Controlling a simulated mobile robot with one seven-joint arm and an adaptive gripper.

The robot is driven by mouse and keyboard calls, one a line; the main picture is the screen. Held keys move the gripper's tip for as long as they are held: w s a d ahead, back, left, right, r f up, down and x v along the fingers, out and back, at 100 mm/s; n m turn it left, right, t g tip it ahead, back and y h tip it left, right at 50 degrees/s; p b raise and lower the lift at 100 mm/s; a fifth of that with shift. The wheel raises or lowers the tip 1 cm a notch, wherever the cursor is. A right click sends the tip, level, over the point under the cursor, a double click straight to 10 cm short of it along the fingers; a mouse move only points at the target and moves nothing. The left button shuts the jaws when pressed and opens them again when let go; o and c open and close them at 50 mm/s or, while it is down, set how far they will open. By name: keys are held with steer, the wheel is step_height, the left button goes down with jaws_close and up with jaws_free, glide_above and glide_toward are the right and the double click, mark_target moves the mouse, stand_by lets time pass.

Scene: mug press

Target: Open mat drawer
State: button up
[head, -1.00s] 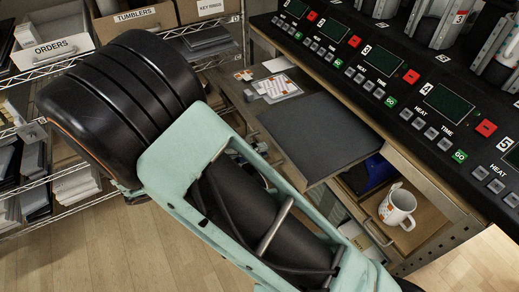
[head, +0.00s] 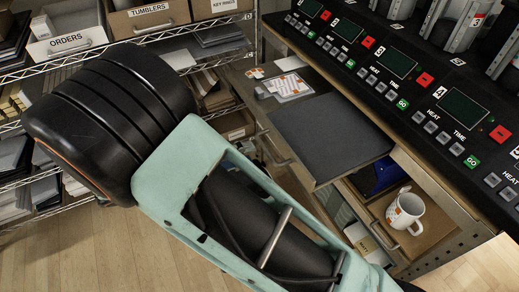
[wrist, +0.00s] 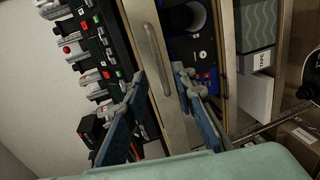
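In the wrist view a pale wooden drawer front (wrist: 178,125) carries a long metal handle (wrist: 158,62). My gripper (wrist: 159,80) is open, with its blue-padded fingers on either side of the handle's near end. I cannot tell whether they touch it. My fingers are hidden in the head view.
A white mug (head: 405,211) stands in a lower open drawer beside a blue item (head: 378,176). Control panels (head: 440,100) line the bench at right. A wire rack with an ORDERS bin (head: 68,40) stands at left. Bare wooden floor (head: 90,250) lies below.

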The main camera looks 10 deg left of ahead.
steer(key=v, duration=0.5)
steer(key=shift+s+a, duration=0.1)
steer(key=shift+a, duration=0.1)
